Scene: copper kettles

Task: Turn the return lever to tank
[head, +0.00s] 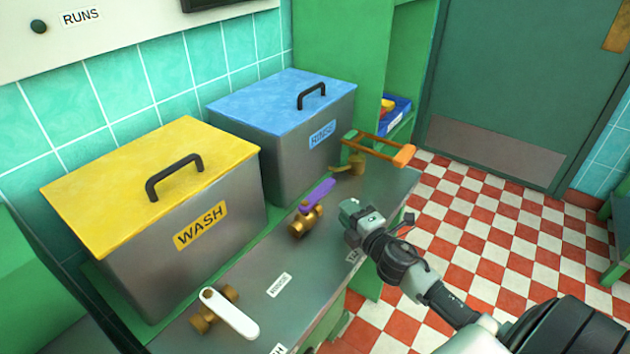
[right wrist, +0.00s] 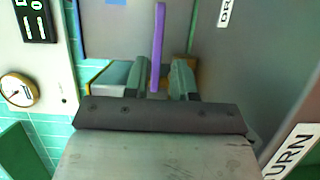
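A purple lever (head: 318,195) sits on a brass valve (head: 305,222) at the front of the counter, between the two tanks. It points away to the upper right. In the right wrist view the purple lever (right wrist: 158,45) stands upright, in line with the gap between my fingers. My right gripper (head: 350,212) is open, to the right of the lever and apart from it in the head view. A label in the wrist view ends in "URN" (right wrist: 292,150). A partly hidden label by my gripper seems to start "TA" (head: 354,256). My left gripper is not in view.
A yellow-lidded WASH tank (head: 200,225) and a blue-lidded RINSE tank (head: 322,139) stand behind the levers. A white lever (head: 230,313) is at the near end, an orange-handled one (head: 385,146) at the far end. The checkered floor (head: 490,240) to the right is clear.

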